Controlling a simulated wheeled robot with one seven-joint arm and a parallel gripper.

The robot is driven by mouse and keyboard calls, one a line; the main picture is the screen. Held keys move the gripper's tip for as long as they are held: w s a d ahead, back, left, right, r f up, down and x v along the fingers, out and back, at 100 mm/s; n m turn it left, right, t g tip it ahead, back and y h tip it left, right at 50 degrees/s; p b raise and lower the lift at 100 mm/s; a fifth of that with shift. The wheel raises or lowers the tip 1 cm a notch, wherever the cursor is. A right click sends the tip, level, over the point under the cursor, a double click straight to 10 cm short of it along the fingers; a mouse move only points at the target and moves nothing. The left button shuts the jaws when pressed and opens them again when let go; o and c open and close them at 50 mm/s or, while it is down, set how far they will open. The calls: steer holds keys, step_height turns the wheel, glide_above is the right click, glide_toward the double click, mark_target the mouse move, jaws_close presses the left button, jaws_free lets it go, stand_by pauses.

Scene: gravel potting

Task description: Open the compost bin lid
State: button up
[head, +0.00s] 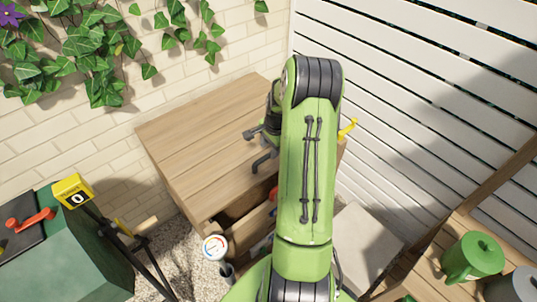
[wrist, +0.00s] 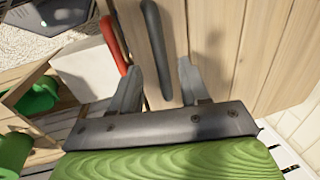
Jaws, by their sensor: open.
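The compost bin appears to be the wooden box with a flat plank lid (head: 200,135), against the brick wall in the head view. The lid lies shut. In the wrist view its planks (wrist: 235,50) fill the upper right, with a dark bar handle (wrist: 153,40) near one edge. My gripper (wrist: 160,68) is open, its two grey fingers pointing at the wood. The handle runs between the fingers in that view; I cannot tell whether they touch it. In the head view my green arm hides much of the gripper and the lid's right part.
A dark green container (head: 60,255) with a red handle (head: 30,219) and a yellow counter (head: 74,190) stands at left. A dial thermometer (head: 215,247) is near the box's front. A pale block (head: 358,240) and a green watering can (head: 472,257) are at right.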

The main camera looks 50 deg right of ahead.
mark_target(268, 155)
steer(key=f, duration=0.3)
steer(key=shift+w+d+f, duration=0.1)
steer(key=shift+w+f, duration=0.3)
jaws_close()
